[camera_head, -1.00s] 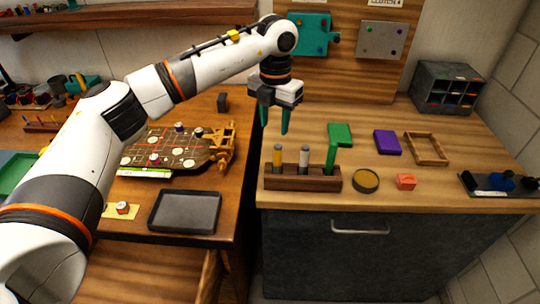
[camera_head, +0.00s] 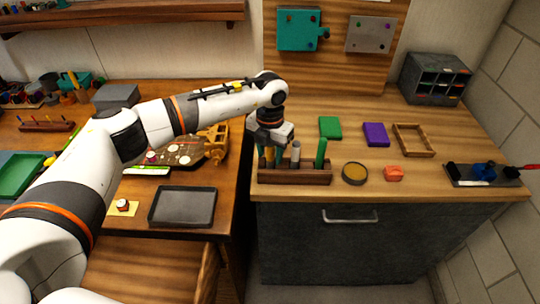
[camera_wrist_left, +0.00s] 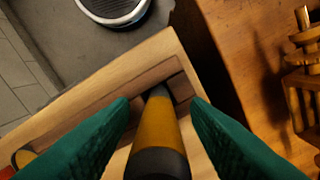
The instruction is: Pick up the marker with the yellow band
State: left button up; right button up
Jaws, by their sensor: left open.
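The marker with the yellow band (camera_head: 269,157) stands upright in the left slot of a dark wooden rack (camera_head: 300,178). A grey marker (camera_head: 295,154) and a green marker (camera_head: 320,153) stand to its right in the same rack. My left gripper (camera_head: 268,153) points down at the rack, over the yellow-banded marker. In the wrist view its green fingers (camera_wrist_left: 160,103) are open, one on each side of the yellow-banded marker (camera_wrist_left: 158,125). A gap shows between each finger and the marker. The right gripper is not in view.
A green block (camera_head: 330,127), a purple block (camera_head: 376,134) and a wooden frame (camera_head: 413,141) lie behind. A black tray (camera_head: 182,207) is on the left table.

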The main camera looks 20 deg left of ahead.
pick_arm(q)
jog(key=shift+c, duration=0.3)
grip_shut()
notch_tip(320, 180, up, 9)
jog(key=b, duration=0.3)
jog(key=shift+r, duration=0.55)
